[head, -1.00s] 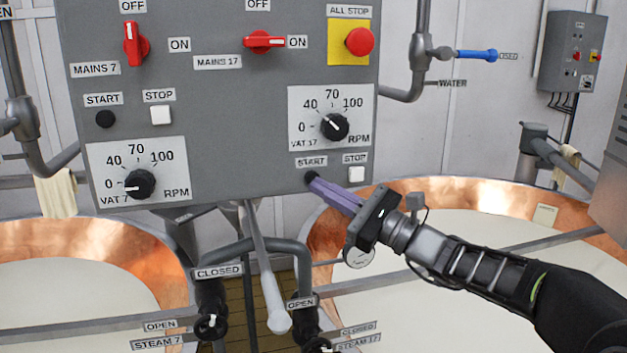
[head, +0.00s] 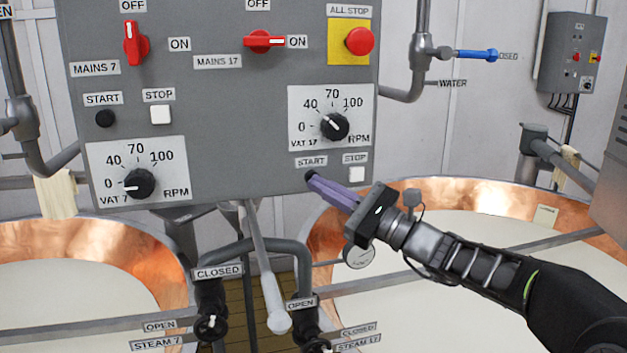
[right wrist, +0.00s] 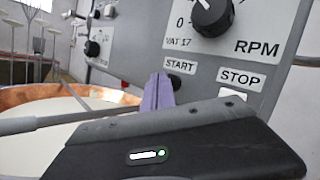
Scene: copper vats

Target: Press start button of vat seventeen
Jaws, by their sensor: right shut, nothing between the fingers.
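The grey control panel (head: 235,100) carries the vat 17 controls at its lower right. The black start button (head: 310,175) sits under its START label. My right gripper (head: 313,180) is shut and empty, its purple fingers pointing at the button, with the tips over or against its lower edge; I cannot tell whether they touch. In the right wrist view the fingers (right wrist: 158,92) stand below the START label, and the dark button (right wrist: 175,83) shows partly beside them. My left gripper is not in view.
The white stop button (head: 357,174) is close to the right of start. The red all-stop button (head: 359,41) is above. The mains 17 switch (head: 264,41) points to ON. Vat 7's start button (head: 105,118) is at left. A white-tipped lever (head: 278,314) hangs below the panel.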

